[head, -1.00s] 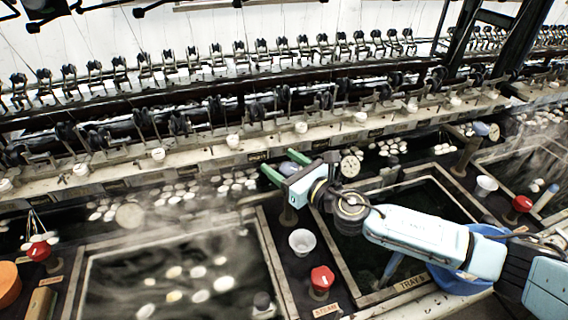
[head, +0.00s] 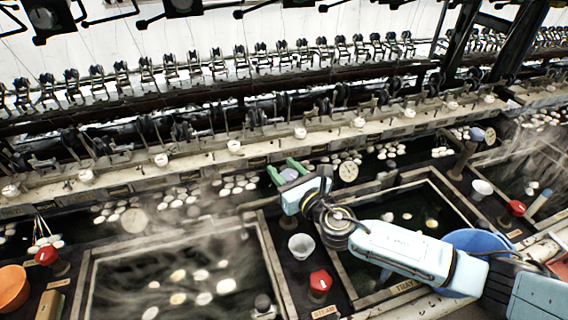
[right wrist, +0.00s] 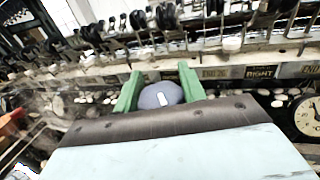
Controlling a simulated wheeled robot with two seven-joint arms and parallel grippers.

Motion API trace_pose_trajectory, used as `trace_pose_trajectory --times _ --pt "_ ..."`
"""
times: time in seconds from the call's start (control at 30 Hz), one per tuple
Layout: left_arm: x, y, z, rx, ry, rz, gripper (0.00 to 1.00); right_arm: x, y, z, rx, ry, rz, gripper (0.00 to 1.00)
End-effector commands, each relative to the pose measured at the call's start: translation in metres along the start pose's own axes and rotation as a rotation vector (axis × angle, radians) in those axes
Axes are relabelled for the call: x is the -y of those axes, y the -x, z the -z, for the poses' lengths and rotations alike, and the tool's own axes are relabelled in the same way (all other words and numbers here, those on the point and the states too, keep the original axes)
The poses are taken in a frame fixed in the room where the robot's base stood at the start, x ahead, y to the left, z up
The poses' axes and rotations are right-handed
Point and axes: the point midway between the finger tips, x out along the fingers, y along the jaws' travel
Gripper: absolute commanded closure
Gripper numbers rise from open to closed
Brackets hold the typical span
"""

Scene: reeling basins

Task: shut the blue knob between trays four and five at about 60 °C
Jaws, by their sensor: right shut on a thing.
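A blue-grey knob (head: 289,174) stands at the back of the strip between the steaming left tray (head: 262,262) and the middle tray (head: 345,270). My right gripper (head: 287,172) has its green fingers on either side of it. In the right wrist view the knob (right wrist: 160,96), with a white mark on top, sits between the green fingertips (right wrist: 158,92), and the gripper is shut on it. The knob's stem is hidden. A dial gauge (head: 348,171) stands just right of it; its reading is too small to tell. My left gripper is not in view.
A red knob (head: 320,281) marked STEAM and a white cup (head: 301,246) stand on the same strip. A blue basin (head: 478,243) lies behind my right forearm. Another blue knob (head: 490,135) stands farther right. The reeling machine (head: 230,150) runs along the back.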

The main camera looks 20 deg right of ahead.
Motion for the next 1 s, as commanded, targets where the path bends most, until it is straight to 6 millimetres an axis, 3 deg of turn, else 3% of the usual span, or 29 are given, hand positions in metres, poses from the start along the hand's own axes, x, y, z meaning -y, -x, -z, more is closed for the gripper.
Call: trace_pose_trajectory --times 0.1,0.3,0.6,1.0 --pt "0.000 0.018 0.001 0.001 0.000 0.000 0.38 0.000 0.001 -0.003 -0.004 -0.006 0.095 0.82" --pt "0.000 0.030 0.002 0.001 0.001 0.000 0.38 0.003 0.001 -0.002 -0.003 -0.004 0.256 0.82" --pt "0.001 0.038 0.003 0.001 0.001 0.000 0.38 0.007 0.002 0.000 -0.002 -0.002 0.442 0.82" --pt "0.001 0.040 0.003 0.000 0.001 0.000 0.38 0.009 0.003 0.000 0.000 0.001 0.531 0.82"
